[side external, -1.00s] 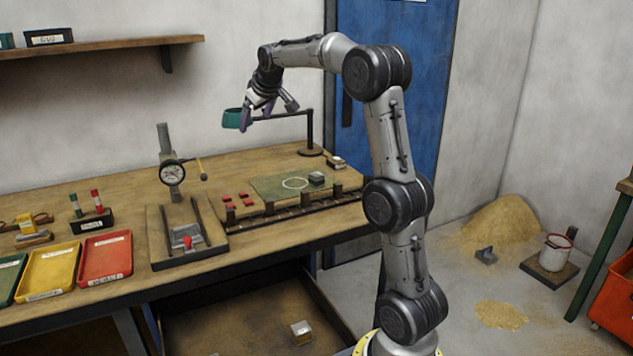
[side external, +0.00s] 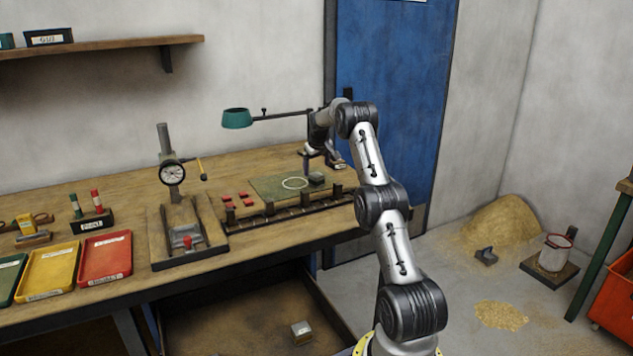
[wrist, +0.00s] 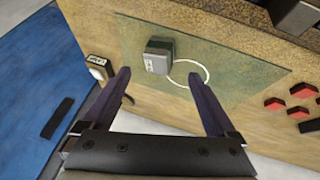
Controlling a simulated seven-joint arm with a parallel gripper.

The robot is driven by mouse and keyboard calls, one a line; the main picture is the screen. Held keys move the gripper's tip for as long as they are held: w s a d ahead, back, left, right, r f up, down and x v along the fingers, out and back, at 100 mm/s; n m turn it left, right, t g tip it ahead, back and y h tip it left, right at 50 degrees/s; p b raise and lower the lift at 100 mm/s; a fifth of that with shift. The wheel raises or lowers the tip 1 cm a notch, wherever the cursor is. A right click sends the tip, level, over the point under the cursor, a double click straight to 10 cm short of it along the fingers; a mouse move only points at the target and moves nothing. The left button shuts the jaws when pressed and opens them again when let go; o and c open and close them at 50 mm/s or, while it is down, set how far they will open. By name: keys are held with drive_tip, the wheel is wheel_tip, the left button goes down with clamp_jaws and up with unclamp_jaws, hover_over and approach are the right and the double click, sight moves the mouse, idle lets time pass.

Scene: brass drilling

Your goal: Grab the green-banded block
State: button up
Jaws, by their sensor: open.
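A small grey block with a dark green side and a printed label (wrist: 158,58) sits on the green mat (wrist: 240,75), touching or beside the white circle. In the side external view the same block (side external: 316,179) shows small and grey-green. My gripper (side external: 320,165) is above and near it at the back right of the bench. In the wrist view my open gripper (wrist: 161,78) has its dark fingers spread wide, with the block ahead between their tips in the picture. Nothing is between the fingers.
A second block with a dark label (wrist: 97,65) sits off the mat at the bench edge. Several red pieces (wrist: 302,91) lie beside the mat. A green lamp (side external: 237,118) reaches over the bench. A post rail (side external: 285,212) runs along the front.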

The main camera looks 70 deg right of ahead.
sight(316, 176)
drive_tip(key=shift+x, duration=3.25)
drive_tip(key=shift+d, duration=0.1)
clamp_jaws()
